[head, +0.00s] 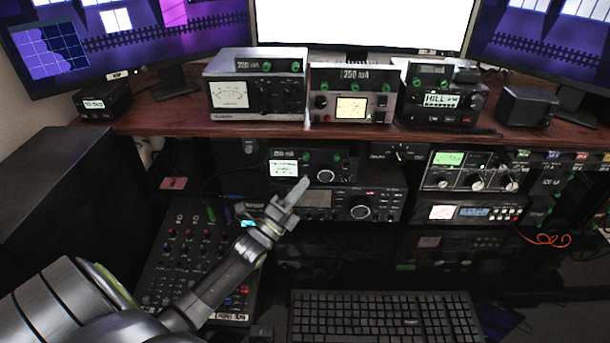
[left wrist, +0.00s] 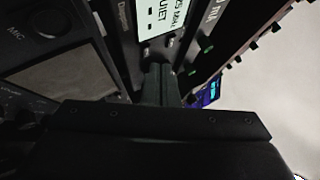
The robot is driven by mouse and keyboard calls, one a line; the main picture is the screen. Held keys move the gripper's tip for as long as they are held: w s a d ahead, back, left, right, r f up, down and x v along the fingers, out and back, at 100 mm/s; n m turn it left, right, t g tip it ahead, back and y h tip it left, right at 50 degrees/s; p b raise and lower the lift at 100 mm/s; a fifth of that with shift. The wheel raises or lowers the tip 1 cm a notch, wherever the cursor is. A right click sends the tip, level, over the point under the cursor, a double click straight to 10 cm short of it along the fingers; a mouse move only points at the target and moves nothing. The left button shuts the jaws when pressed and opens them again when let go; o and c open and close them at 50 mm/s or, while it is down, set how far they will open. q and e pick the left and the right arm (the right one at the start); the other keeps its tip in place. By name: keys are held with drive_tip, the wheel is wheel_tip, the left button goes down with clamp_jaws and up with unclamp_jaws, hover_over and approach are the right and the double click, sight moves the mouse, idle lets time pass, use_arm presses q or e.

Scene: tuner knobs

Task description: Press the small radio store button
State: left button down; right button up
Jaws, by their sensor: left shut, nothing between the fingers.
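The small radio (head: 345,172) is a dark unit with a lit white display and a round knob, on the shelf under the desk's upper deck. Its white display also shows in the left wrist view (left wrist: 159,20), close to the fingertips. In the left wrist view the closed fingers (left wrist: 159,72) point at the panel just below the display. I cannot make out the store button or whether the tips touch the panel. My right gripper is not in view.
A larger radio (head: 385,203) sits directly beneath the small one. An audio mixer (head: 190,262) lies under my left arm. A keyboard (head: 385,318) is in front, and more radio units (head: 470,172) stand to the right. The brown shelf (head: 160,117) overhangs above.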

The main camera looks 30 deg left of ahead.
use_arm(q)
drive_tip(key=shift+w+a, duration=0.2)
drive_tip(key=shift+w, duration=0.15)
drive_tip(key=shift+w+a, duration=0.15)
drive_tip(key=shift+w, duration=0.15)
idle(0.6)
drive_tip(key=shift+s, duration=0.1)
drive_tip(key=shift+s+d, duration=0.4)
drive_tip(key=shift+s, duration=0.2)
drive_tip(key=s+d+p, duration=0.1)
drive_tip(key=s, duration=0.2)
drive_tip(key=s+d+p, duration=0.1)
drive_tip(key=shift+s+d+p, duration=0.15)
drive_tip(key=shift+d+p, duration=0.2)
idle(1.0)
